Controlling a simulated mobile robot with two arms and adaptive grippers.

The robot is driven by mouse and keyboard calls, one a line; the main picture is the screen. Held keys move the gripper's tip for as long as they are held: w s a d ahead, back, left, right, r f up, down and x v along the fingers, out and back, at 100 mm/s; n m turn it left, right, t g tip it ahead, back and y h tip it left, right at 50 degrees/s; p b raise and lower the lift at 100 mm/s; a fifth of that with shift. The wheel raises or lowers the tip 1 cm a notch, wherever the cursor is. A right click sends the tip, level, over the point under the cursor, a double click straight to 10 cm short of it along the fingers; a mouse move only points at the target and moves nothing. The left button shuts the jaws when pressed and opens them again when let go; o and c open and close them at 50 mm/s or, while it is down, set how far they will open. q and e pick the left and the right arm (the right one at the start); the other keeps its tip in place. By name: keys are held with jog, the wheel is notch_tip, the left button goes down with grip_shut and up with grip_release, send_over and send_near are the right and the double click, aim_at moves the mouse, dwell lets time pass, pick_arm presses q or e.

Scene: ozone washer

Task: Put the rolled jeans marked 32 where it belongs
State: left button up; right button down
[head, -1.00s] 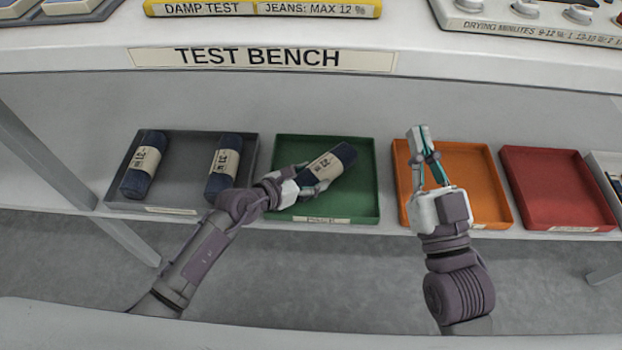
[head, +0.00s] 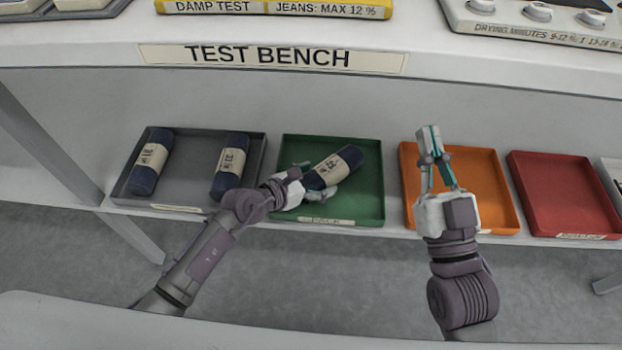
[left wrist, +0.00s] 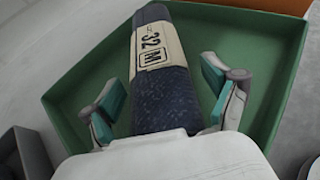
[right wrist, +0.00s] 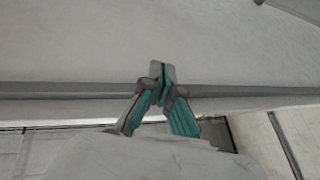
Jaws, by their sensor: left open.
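The rolled jeans marked 32 (head: 337,166) are a dark blue roll with a cream band, lying tilted in the green tray (head: 372,207). The left wrist view shows the roll (left wrist: 158,70) with "32 M" on its band. My left gripper (head: 316,182) is open around the roll's near end, one finger on each side with gaps visible. In the left wrist view its teal pads (left wrist: 160,98) stand apart from the roll. My right gripper (head: 429,143) is shut and empty, raised in front of the orange tray; its fingertips meet in the right wrist view (right wrist: 160,80).
A grey tray (head: 190,180) at left holds two other banded rolls (head: 151,162). The orange tray (head: 480,180) and red tray (head: 565,190) look empty. All sit on a shelf under the test bench top (head: 500,62). A bench leg (head: 50,145) stands at left.

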aim_at(306, 182)
pick_arm(q)
jog(key=shift+r, duration=0.15)
jog(key=p+v, duration=0.2)
jog(key=v, duration=0.2)
jog(key=shift+s+a+r, duration=0.15)
jog(key=shift+s+a, duration=0.05)
jog(key=shift+a, duration=0.05)
jog(key=p+v, duration=0.1)
jog(key=v, duration=0.6)
jog(key=shift+d, duration=0.1)
jog(key=a+r+n+t+y, duration=0.3)
jog(key=r+n+t, duration=0.7)
jog(key=r+n, duration=0.9)
jog(key=s+a+f+n+g+y, duration=0.2)
jog(key=s+f+n+g+y, duration=0.2)
jog(key=n, duration=1.9)
notch_tip(306, 182, down, 4)
jog(key=s+g, duration=0.2)
jog(key=shift+s+f, duration=0.15)
jog(key=shift+s, duration=0.2)
pick_arm(e)
notch_tip(306, 182, down, 14)
jog(key=d+g+h, duration=0.2)
jog(key=g+h, duration=0.1)
jog(key=g, duration=0.6)
jog(key=shift+s+d, duration=0.15)
jog(key=shift+s, duration=0.25)
